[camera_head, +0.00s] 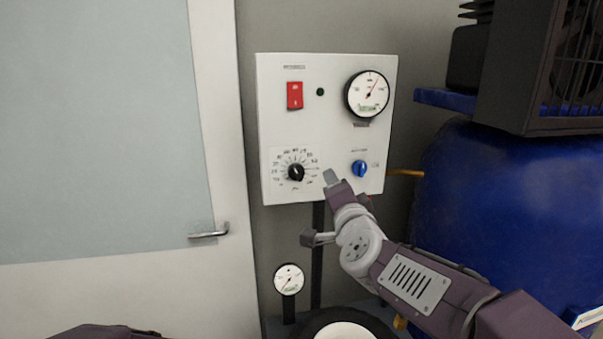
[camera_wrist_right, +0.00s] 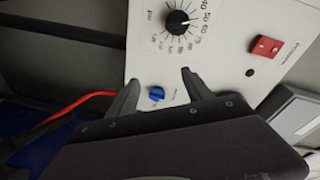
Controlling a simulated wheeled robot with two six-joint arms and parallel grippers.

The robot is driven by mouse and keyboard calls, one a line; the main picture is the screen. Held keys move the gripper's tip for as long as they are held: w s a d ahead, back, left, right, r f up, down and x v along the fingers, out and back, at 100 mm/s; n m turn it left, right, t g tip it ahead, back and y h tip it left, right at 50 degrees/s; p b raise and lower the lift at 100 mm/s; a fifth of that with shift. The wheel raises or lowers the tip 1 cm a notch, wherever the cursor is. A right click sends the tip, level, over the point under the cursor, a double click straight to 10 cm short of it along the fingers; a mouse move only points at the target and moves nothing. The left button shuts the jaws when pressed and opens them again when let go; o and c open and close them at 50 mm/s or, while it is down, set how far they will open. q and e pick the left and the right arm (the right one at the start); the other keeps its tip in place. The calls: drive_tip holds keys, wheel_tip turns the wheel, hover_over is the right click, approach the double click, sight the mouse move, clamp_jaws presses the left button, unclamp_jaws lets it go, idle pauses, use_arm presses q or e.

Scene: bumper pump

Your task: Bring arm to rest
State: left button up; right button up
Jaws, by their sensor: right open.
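My right arm comes in from the lower right in the head view. Its gripper (camera_head: 330,179) is in front of the lower edge of the white control panel (camera_head: 330,110). In the right wrist view the two fingers of the right gripper (camera_wrist_right: 160,88) are spread apart with nothing between them. The blue knob (camera_wrist_right: 156,94) shows beyond the gap, and the black dial (camera_wrist_right: 177,20) is past the fingertips. I cannot tell whether the fingers touch the panel. My left gripper is not in view; only a dark purple part of my body shows at the bottom left.
The panel also carries a red switch (camera_head: 295,95) and a round gauge (camera_head: 367,94). A blue tank (camera_head: 490,210) stands at the right under a dark motor unit (camera_head: 530,70). A small gauge (camera_head: 288,279) is below the panel.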

drive_tip(key=s+d+f+n+g+p, duration=0.2)
drive_tip(key=s+d+f+n+g, duration=0.15)
drive_tip(key=f, duration=0.65)
drive_tip(key=s+d+f+n+g+p, duration=0.25)
drive_tip(key=s+d+f+g, duration=0.25)
drive_tip(key=f, duration=0.6)
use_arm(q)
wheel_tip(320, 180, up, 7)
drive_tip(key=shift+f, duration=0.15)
use_arm(e)
drive_tip(key=s+f+n+g, duration=0.3)
drive_tip(key=s+f, duration=0.2)
drive_tip(key=s, duration=0.4)
drive_tip(key=s+d+f+n+g, duration=0.1)
drive_tip(key=s+f+n+g, duration=0.2)
drive_tip(key=s, duration=0.6)
drive_tip(key=shift+f+g+h, duration=0.4)
drive_tip(key=shift+f+g, duration=0.35)
drive_tip(key=shift+f, duration=0.2)
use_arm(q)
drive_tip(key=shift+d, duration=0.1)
use_arm(e)
drive_tip(key=shift+w, duration=0.1)
